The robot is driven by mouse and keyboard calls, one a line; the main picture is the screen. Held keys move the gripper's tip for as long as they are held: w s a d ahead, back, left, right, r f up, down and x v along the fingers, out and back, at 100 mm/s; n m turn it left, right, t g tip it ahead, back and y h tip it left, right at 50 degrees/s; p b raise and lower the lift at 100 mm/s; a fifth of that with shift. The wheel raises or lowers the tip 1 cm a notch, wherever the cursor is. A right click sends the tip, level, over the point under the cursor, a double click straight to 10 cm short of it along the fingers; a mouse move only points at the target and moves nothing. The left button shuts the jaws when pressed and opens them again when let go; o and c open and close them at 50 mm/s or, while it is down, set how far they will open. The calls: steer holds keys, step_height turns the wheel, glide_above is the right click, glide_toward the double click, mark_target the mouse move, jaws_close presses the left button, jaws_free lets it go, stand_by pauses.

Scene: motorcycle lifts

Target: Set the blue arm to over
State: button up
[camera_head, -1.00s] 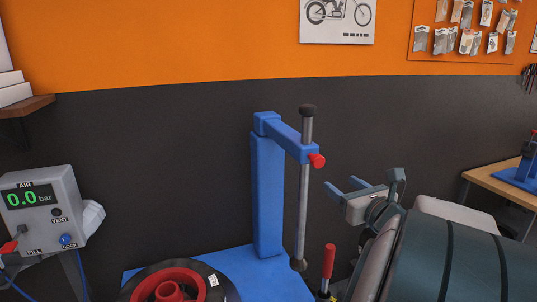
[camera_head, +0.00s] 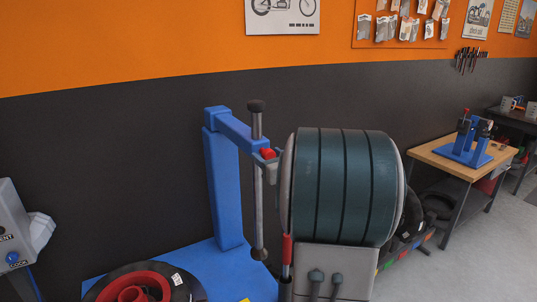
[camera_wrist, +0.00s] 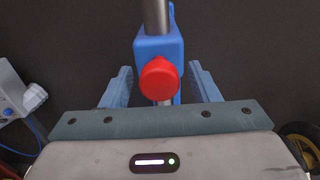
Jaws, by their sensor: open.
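The blue arm (camera_head: 238,131) juts from the top of a blue column (camera_head: 224,190) towards the right and front. A grey vertical rod (camera_head: 258,205) with a dark top knob passes through its end, which carries a red knob (camera_head: 267,154). In the wrist view the arm's blue end (camera_wrist: 152,47) and the red knob (camera_wrist: 159,78) lie between the two blue fingers of my gripper (camera_wrist: 161,85). The fingers are open, with a gap on each side. In the head view my own arm hides most of the gripper.
A black tire with a red hub (camera_head: 130,293) sits on the blue base (camera_head: 205,262) below the arm. A red-handled lever (camera_head: 287,249) stands at the base's right. A grey air box (camera_head: 12,235) is at the left. A wooden workbench (camera_head: 463,162) stands at the right.

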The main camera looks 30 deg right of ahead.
steer(key=shift+w, duration=0.1)
jaws_close()
steer(key=shift+a, duration=0.1)
